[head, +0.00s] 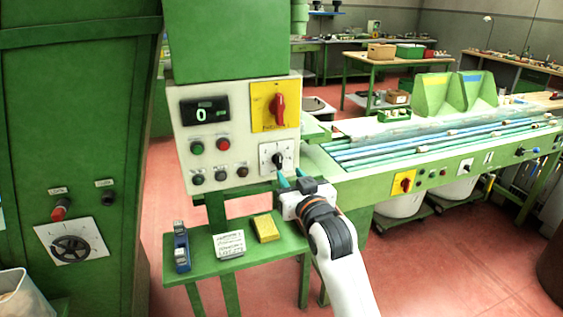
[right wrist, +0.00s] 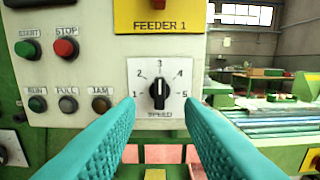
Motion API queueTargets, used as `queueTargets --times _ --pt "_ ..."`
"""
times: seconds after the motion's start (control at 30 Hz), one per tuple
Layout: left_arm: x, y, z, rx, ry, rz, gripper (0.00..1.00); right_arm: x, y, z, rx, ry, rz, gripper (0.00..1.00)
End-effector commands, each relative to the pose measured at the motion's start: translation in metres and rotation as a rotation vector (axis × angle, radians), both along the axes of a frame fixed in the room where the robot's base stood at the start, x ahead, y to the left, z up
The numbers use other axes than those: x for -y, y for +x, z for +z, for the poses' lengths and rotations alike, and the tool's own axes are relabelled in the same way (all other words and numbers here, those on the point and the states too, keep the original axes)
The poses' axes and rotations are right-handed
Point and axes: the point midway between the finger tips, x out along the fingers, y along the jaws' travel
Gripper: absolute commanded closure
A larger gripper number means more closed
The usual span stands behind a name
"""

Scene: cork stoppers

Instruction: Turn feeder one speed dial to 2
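The feeder one speed dial (right wrist: 159,92) is a black knob on a white plate marked 1 to 5, labelled SPEED, below the yellow FEEDER 1 plate (right wrist: 158,15). Its white line points upward, at 3. In the head view the dial (head: 278,159) is at the lower right of the light control panel. My right gripper (head: 291,179) is just in front of and below the dial. Its teal fingers (right wrist: 160,110) are apart, with nothing between them; the knob appears beyond them, untouched. My left gripper is not in view.
A red rotary switch (head: 278,108) sits above the dial, and a display (head: 204,112) reads 0. Several push buttons (head: 223,144) are to the left. A small green shelf (head: 200,263) below holds a yellow block (head: 266,228). The feeder conveyor (head: 440,140) extends to the right.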

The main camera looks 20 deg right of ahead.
Motion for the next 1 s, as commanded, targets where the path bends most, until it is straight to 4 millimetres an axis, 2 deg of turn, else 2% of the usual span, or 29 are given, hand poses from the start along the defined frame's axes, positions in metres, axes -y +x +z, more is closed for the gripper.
queueTargets --times 0.1,0.33,0.5,0.8,1.0 --pt "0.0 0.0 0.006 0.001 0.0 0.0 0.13 -0.001 0.025 0.002 0.0 0.0 0.0 0.65" --pt "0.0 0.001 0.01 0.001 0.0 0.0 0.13 -0.002 0.059 0.001 0.0 0.0 0.001 0.65" --pt "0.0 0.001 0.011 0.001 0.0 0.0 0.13 -0.002 0.07 0.0 0.0 0.0 0.001 0.65" --pt "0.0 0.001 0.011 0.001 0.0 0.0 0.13 -0.003 0.072 0.0 0.0 0.0 0.001 0.65" --pt "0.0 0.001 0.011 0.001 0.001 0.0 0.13 -0.003 0.072 0.0 0.0 0.0 0.001 0.96"
